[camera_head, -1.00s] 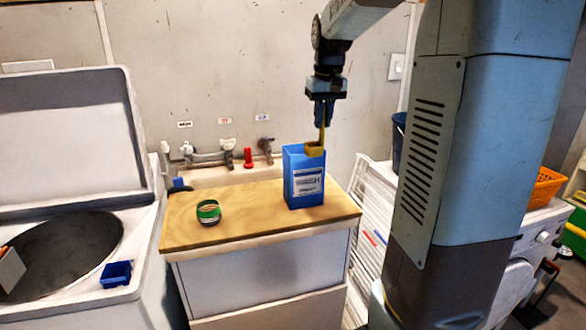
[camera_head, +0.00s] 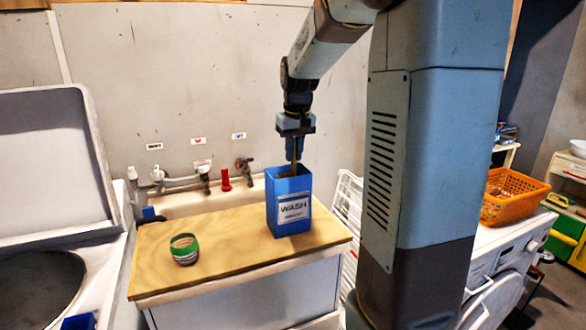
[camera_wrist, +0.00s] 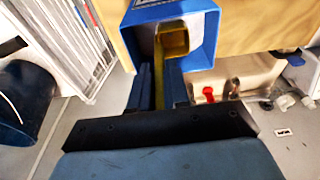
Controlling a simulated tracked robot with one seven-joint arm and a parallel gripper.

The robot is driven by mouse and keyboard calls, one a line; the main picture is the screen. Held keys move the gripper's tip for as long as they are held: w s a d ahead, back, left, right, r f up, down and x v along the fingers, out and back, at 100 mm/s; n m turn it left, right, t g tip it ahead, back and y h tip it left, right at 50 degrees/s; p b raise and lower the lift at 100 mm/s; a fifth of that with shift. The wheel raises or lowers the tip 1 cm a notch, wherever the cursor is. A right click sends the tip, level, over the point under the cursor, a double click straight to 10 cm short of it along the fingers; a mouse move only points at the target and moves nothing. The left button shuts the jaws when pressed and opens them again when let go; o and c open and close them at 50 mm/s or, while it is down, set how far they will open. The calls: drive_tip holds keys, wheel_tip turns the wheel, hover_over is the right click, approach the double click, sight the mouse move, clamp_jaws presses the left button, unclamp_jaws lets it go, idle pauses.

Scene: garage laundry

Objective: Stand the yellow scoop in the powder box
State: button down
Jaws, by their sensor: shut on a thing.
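The blue powder box (camera_head: 291,222) with a white WASH label stands upright on the wooden counter top. My gripper (camera_head: 295,160) is just above its open top, pointing down. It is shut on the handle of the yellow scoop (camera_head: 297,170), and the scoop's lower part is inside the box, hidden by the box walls. In the wrist view the scoop (camera_wrist: 173,40) shows in the mouth of the box (camera_wrist: 207,14), close to a pale inner area. Whether the scoop touches the bottom or the powder cannot be seen.
A green, white and dark striped round container (camera_head: 184,250) stands left on the counter (camera_head: 235,246). Behind are a sink (camera_head: 205,203) and taps (camera_head: 243,165). An open top-loading washer (camera_head: 45,160) is left; an orange basket (camera_head: 513,195) is right.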

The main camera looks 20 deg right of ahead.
sight(295, 158)
drive_tip(key=shift+f, duration=2)
drive_tip(key=shift+s+f, duration=0.1)
drive_tip(key=c, duration=1.1)
unclamp_jaws()
wheel_tip(295, 158, up, 11)
drive_tip(key=s, duration=0.2)
drive_tip(key=s+a+f+t, duration=0.2)
drive_tip(key=s+a, duration=0.2)
drive_tip(key=s, duration=0.8)
drive_tip(key=s+a+f+t, duration=0.1)
drive_tip(key=s+a, duration=0.3)
drive_tip(key=s, duration=0.7)
drive_tip(key=shift+s+a+f+t, duration=0.35)
drive_tip(key=shift+a+f+t, duration=0.05)
drive_tip(key=shift+f, duration=0.5)
